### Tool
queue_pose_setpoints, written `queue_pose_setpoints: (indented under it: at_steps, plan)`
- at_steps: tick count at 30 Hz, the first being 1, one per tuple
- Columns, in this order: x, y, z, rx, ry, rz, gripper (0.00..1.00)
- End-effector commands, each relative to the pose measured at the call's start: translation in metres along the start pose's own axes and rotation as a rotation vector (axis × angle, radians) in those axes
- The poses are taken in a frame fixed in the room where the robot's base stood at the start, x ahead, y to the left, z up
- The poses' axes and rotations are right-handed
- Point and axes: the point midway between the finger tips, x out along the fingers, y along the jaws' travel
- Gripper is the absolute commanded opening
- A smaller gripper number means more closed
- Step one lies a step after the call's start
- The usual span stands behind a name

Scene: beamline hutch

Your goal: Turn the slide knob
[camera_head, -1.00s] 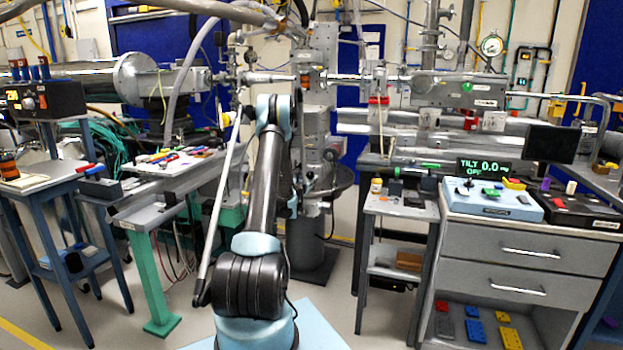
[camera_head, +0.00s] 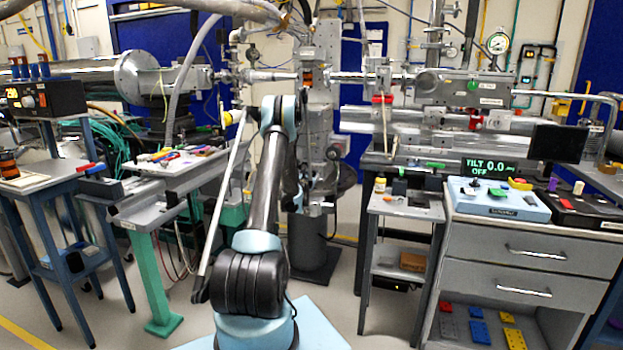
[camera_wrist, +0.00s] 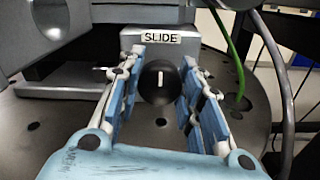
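The slide knob (camera_wrist: 158,82) is a black round knob with a white pointer line, which stands nearly upright in the wrist view. It sits on the front of a grey block under a white "SLIDE" label (camera_wrist: 160,38). My gripper (camera_wrist: 162,76) is open, with its blue-padded fingers on the left and right of the knob. The knob is between the fingers; whether either pad touches it I cannot tell. In the head view my arm hides the gripper and the knob.
A round dark plate with holes (camera_wrist: 60,120) lies beneath the knob. A green cable (camera_wrist: 236,55) and a grey hose run at the right. In the head view, a drawer cabinet (camera_head: 522,235) stands right and a narrow grey table (camera_head: 405,207) beside it.

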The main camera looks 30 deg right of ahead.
Motion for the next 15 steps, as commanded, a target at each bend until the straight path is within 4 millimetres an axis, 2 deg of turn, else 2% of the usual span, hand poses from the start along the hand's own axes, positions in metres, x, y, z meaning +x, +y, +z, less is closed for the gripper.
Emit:
queue_pose_setpoints:
  at_steps: [8,15]
  plan:
    - [0.0007,-0.0004,0.0007,-0.024,0.0,0.0,0.09]
    - [0.0009,-0.0001,0.0008,-0.139,0.0,-0.001,0.09]
